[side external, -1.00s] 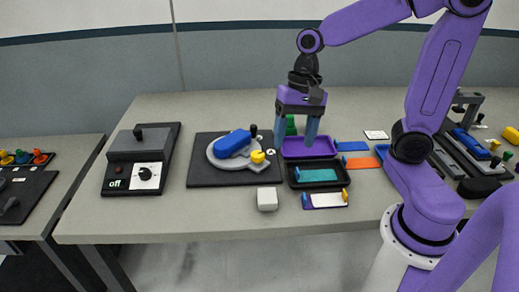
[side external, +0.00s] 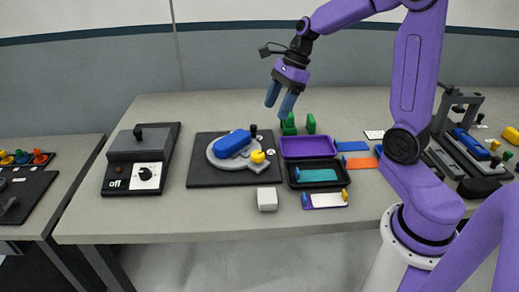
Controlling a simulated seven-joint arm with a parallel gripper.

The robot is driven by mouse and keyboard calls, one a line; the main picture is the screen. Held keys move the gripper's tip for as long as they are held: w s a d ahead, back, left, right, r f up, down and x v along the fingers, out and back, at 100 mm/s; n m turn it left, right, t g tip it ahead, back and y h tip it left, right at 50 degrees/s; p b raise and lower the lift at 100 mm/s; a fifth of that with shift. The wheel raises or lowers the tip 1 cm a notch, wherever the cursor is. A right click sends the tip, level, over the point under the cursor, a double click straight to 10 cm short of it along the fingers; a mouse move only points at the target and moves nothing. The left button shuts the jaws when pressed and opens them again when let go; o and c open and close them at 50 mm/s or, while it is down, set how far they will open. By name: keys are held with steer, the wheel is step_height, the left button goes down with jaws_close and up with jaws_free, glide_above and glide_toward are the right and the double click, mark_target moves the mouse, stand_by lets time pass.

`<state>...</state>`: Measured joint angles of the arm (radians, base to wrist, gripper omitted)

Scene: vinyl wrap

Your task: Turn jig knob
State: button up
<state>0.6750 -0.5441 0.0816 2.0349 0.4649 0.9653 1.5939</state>
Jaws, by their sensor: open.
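The jig (side external: 197,175) is a black square plate left of the table's middle. On it is a grey round turntable (side external: 217,160) carrying a blue rounded block (side external: 233,143). A yellow knob (side external: 258,156) sits at the turntable's front right, and a small black knob (side external: 254,130) stands at the plate's back right. A black knob (side external: 145,174) is also on the white panel of the control box at left. My gripper (side external: 279,104) is open and empty, tilted, in the air above and right of the jig, touching nothing.
The control box (side external: 117,172) reads "off". Right of the jig are a purple tray (side external: 309,155), a black tray (side external: 295,183) with a teal card, and green blocks (side external: 311,123). A white block (side external: 267,199) stands in front. Bare table lies behind the jig.

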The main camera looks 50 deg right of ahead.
mark_target(258, 154)
steer(key=x, duration=1.4)
steer(key=shift+a+f, duration=0.1)
steer(key=shift+f, duration=0.05)
steer(key=c, duration=1.1)
